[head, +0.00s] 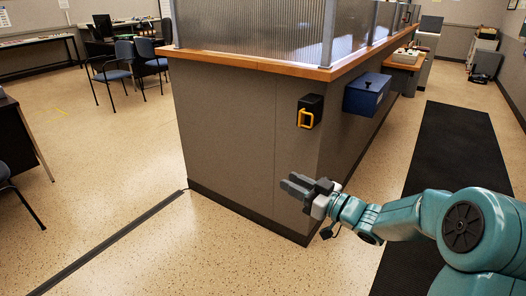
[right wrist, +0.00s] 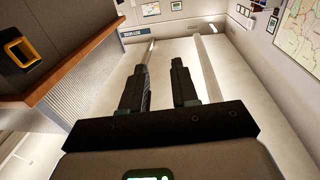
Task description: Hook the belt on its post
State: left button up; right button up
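A black belt case (head: 312,107) with a yellow loop-shaped belt end (head: 305,118) is fixed on the grey counter wall near its corner. The loop lies against the case, and no belt is drawn out. The case also shows tilted at the upper left of the right wrist view, with its yellow loop (right wrist: 19,50). My right gripper (head: 297,187) is below the case in the head view, apart from it. In the right wrist view its two fingers (right wrist: 158,80) are apart with nothing between them. I cannot make out the post. My left gripper is not in view.
The counter (head: 230,135) has a wooden top and ribbed glass panels. A blue box (head: 366,95) hangs on its right side. A black mat (head: 455,150) lies right of it. A dark floor strip (head: 115,240) runs left. Blue chairs (head: 118,75) stand far left. Floor between is clear.

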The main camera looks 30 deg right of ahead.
jog(key=w+m+h, duration=0.1)
jog(key=w, duration=1.3)
jog(key=shift+d+f+h+p, duration=0.2)
jog(key=shift+h+p, duration=0.1)
jog(key=shift+p, duration=0.15)
grip_shut()
dwell(0.8)
grip_release()
